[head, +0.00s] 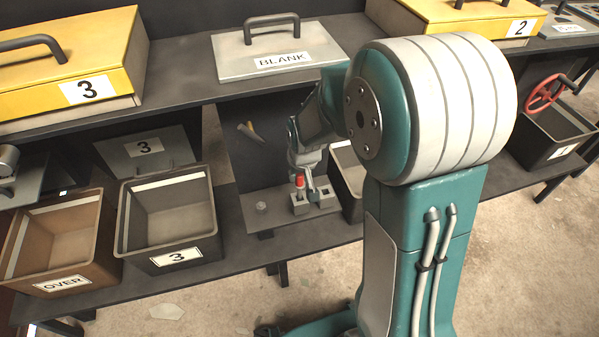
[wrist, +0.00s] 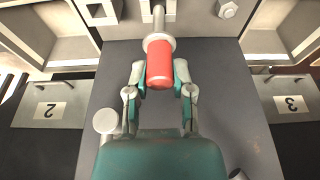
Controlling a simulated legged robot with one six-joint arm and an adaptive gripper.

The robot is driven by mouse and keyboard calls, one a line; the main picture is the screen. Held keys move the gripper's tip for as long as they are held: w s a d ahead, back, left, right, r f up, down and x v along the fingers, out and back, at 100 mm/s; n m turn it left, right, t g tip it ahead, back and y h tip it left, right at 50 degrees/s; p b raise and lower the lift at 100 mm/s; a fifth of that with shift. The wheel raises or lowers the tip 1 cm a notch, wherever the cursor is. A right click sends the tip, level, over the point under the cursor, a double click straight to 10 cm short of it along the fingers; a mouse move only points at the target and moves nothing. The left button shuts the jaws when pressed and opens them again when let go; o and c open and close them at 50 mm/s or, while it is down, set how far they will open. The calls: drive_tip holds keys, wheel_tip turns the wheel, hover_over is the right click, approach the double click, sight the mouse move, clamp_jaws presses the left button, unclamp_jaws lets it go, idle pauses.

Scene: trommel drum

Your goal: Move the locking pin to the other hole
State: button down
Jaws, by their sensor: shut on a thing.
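The locking pin (head: 299,180) has a red grip and a grey metal shaft. In the wrist view the red grip (wrist: 160,68) sits between the fingers of my gripper (wrist: 159,80), which is shut on it. The shaft extends from the grip toward the top edge. In the head view my gripper (head: 308,177) is at the grey block (head: 325,201) with the holes, and the pin is over its left part. An empty square opening (wrist: 104,8) shows left of the shaft in the wrist view. I cannot tell how deep the shaft's tip sits.
A grey knob (head: 262,207) stands left of the block. Bins stand on the lower shelf: the brown OVER bin (head: 60,240), the dark bin 3 (head: 170,215) and another bin (head: 346,170) close right of the block.

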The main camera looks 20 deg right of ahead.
sight(299, 186)
drive_tip(key=shift+f, duration=2.55)
idle(0.9)
drive_tip(key=shift+c, duration=2)
unclamp_jaws()
drive_tip(key=shift+r, duration=4.05)
